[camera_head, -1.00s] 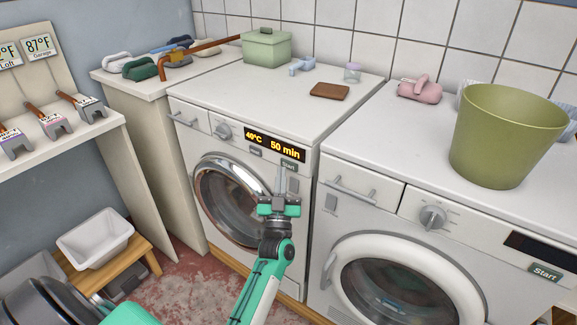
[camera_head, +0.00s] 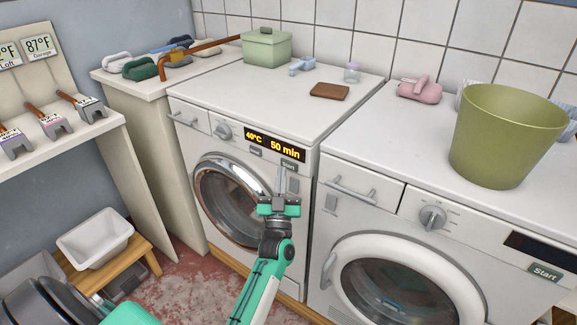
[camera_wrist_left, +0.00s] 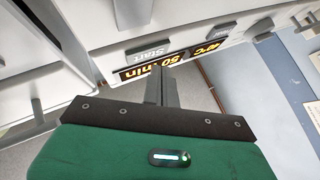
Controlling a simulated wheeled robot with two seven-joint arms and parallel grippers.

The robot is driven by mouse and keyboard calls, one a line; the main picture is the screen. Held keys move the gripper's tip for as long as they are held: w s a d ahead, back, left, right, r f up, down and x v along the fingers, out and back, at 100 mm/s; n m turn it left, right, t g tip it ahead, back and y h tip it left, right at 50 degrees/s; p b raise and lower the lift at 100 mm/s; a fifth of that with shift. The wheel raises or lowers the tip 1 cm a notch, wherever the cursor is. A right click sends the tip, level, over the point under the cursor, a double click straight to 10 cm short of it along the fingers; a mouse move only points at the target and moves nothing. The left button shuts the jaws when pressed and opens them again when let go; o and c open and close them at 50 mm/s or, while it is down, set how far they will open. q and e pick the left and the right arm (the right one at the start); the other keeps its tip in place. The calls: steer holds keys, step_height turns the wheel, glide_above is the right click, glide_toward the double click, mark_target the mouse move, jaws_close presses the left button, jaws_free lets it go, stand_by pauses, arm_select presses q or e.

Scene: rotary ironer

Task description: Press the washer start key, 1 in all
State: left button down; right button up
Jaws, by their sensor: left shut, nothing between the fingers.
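The left front-loading machine (camera_head: 247,139) has a lit display (camera_head: 274,145) reading 40°C and 50 min. Its small grey Start key (camera_head: 289,166) sits just below the display's right end. The key also shows in the wrist view (camera_wrist_left: 149,52), with its label sideways to upside down. My left gripper (camera_head: 282,178) is shut and empty, pointing up at the panel just below the Start key. In the wrist view its fingertips (camera_wrist_left: 160,82) lie close to the key and display. I cannot tell whether they touch. My right gripper is not in view.
A second machine (camera_head: 375,192) to the right has its own Start key (camera_head: 545,272) and a dark display. On top are a green bucket (camera_head: 505,135), a pink item (camera_head: 420,89) and a brown block (camera_head: 329,91). A white basin (camera_head: 95,238) stands left on a stool.

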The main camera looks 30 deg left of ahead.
arm_select(q)
steer(key=shift+w, duration=0.15)
steer(key=shift+w, duration=0.3)
steer(key=shift+w, duration=0.4)
stand_by(0.7)
steer(key=shift+s, duration=0.1)
steer(key=shift+s+p, duration=0.45)
steer(key=shift+s, duration=0.3)
